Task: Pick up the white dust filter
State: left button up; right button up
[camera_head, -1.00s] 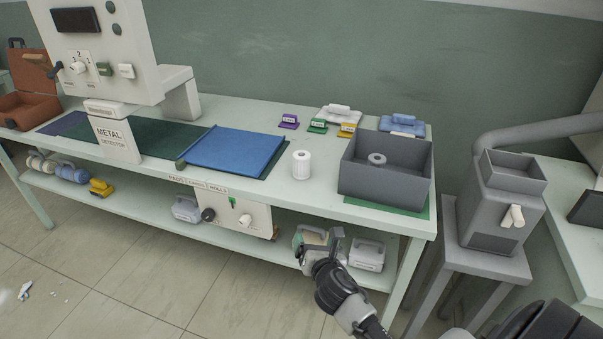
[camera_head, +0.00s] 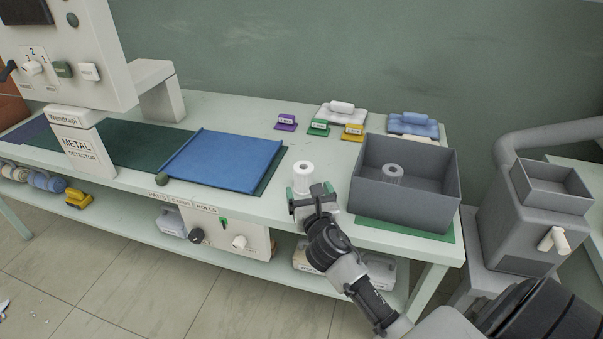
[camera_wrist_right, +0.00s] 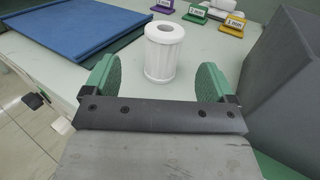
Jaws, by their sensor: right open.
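The white dust filter (camera_head: 303,174) is a short ribbed cylinder with a hole in its top. It stands upright on the pale green table between the blue tray and the grey bin. It also shows in the right wrist view (camera_wrist_right: 164,52), just beyond and between the fingertips. My right gripper (camera_head: 313,195) is open and empty, at the table's front edge, with its green-padded fingers (camera_wrist_right: 157,82) pointing at the filter. In the head view it hides the filter's lower part. I cannot see contact. My left gripper is not in view.
A blue tray (camera_head: 225,160) lies to the left. Purple (camera_head: 286,122), green (camera_head: 318,127) and yellow (camera_head: 352,132) labelled blocks stand behind. A metal detector (camera_head: 80,145) stands farther left.

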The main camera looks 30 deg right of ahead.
aim_at(306, 176)
jog(key=shift+r+x, duration=0.2)
jog(key=shift+x, duration=0.9)
jog(key=shift+w+d+f, duration=0.1)
jog(key=shift+w+d, duration=0.25)
jog(key=shift+w, duration=0.25)
jog(key=x, duration=0.5)
jog(key=shift+s+d+r, duration=0.1)
jog(key=shift+r, duration=0.1)
jog(key=c, duration=1)
